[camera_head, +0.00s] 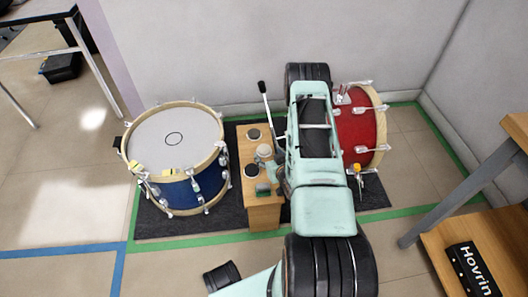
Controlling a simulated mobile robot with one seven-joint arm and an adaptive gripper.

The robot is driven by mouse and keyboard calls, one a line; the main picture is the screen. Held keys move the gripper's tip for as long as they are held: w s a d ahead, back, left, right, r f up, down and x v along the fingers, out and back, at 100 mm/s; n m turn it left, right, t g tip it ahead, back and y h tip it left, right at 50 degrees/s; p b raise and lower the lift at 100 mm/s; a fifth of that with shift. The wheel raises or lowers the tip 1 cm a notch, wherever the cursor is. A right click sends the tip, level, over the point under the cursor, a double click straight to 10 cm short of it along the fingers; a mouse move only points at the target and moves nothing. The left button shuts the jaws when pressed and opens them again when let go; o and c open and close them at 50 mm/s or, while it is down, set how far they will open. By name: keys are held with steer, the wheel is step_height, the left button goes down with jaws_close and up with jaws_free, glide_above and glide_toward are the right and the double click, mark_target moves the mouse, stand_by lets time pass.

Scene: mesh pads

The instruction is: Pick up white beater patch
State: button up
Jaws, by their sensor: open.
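A small pale round patch (264,151) lies on top of the wooden box (264,215), between two dark round pads; it looks like the white beater patch. My gripper (276,170) shows only in part as grey pieces at the box's right edge, just right of and below the pale patch. My mint-green arm hides most of it. The jaws are open, and nothing is seen held in them. Whether a finger touches the patch cannot be told.
A blue drum (175,140) stands left, a red drum (360,128) right, partly behind my arm. A black-tipped rod (262,87) rises behind the box. A wooden shelf (445,240) is at right.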

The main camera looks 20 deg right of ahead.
mark_target(264, 149)
steer(key=b+x, duration=0.1)
steer(key=x, duration=0.3)
steer(key=shift+w+f+b, duration=0.1)
steer(key=shift+w+b, duration=0.1)
steer(key=shift+b, duration=0.15)
steer(key=shift+c, duration=0.3)
steer(key=c, duration=1)
